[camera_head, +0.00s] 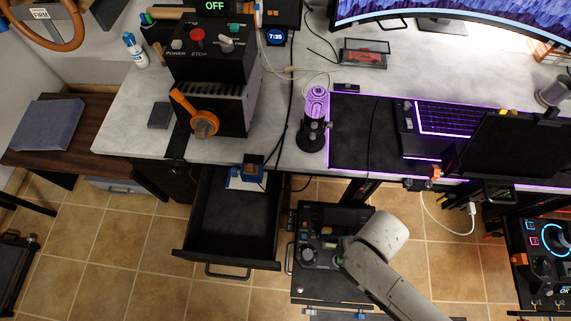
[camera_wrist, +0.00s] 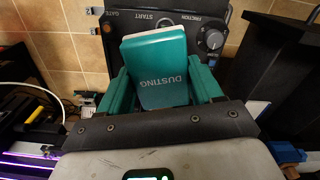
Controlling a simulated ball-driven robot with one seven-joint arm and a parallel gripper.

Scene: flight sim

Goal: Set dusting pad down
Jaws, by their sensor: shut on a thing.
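The dusting pad (camera_wrist: 155,75) is a teal block with a pale edge and the word DUSTING, seen in the wrist view. My gripper (camera_wrist: 160,88) has its two teal fingers on either side of the pad, shut on it. Behind the pad is a black control panel (camera_wrist: 265,38) with a knob and the labels START and FRICTION. In the head view my pale arm reaches over a black control box (camera_head: 310,275) below the desk edge. The pad cannot be made out clearly there, as my arm covers much of that area.
An open black drawer (camera_head: 232,225) sticks out left of the control box. The grey desk (camera_head: 275,145) holds a black machine (camera_head: 212,85) with an orange crank, a purple-lit joystick (camera_head: 316,115) and a keyboard (camera_head: 455,118). Tiled floor (camera_head: 125,235) is clear at left.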

